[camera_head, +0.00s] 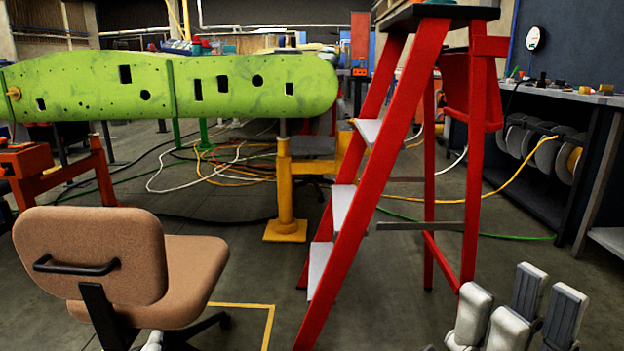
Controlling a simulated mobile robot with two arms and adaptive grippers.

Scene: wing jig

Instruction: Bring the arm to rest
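My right gripper (517,303) shows at the lower right corner, with its grey and white fingers pointing up. Its fingers stand apart with nothing between them, over the bare floor to the right of the red stepladder. A small pale tip at the bottom edge, in front of the chair, seems to be part of my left gripper (152,342). The rest of it is out of frame, so its opening cannot be seen.
A tan office chair (92,245) stands close at the left. A red stepladder (375,180) stands right of centre. A green wing panel (215,88) spans the left behind them, near a yellow stand (285,190). A dark workbench (570,97) lines the right. Cables cross the floor.

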